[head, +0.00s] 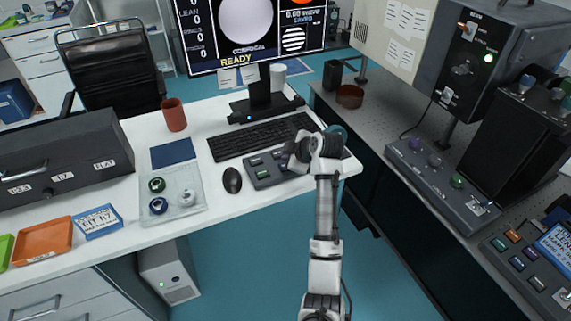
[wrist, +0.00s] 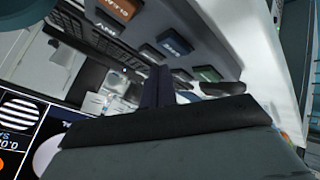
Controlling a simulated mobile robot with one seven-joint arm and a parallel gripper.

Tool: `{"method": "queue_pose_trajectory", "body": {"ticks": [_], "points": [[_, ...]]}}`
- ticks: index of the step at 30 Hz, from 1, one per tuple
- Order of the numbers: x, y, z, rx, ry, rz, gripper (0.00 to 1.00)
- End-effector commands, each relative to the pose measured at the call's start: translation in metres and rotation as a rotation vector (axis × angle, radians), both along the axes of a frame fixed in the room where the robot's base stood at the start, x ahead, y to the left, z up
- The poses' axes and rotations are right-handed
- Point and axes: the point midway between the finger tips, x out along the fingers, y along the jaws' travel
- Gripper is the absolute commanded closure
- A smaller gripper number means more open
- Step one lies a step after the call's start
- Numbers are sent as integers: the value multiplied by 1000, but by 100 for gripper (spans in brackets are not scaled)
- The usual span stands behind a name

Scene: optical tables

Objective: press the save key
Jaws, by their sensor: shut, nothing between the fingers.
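The keypad (head: 266,170) lies on the white desk in front of the keyboard, with small coloured keys. In the wrist view, a dark blue key (wrist: 175,42) carries tilted lettering that seems to read SAVE. I cannot tell whether a fingertip touches a key.
The monitor (head: 255,35) shows READY, and small text that looks like SAVED. A keyboard (head: 258,138) lies behind the keypad, and a mouse (head: 232,180) to its left. A red cup (head: 173,115) stands farther left. A bench (head: 375,120) with instruments is on the right.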

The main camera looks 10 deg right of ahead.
Motion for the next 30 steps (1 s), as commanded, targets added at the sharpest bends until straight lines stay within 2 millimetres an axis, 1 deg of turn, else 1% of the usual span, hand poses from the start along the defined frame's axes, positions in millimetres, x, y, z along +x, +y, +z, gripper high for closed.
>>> {"method": "queue_pose_trajectory", "body": {"ticks": [1, 3, 12, 30], "points": [[0, 0, 9, -1, -1, 0, 100], [0, 0, 16, 0, -1, 1, 100], [0, 0, 43, 1, -1, 0, 100], [0, 0, 43, 0, 0, 0, 100]]}}
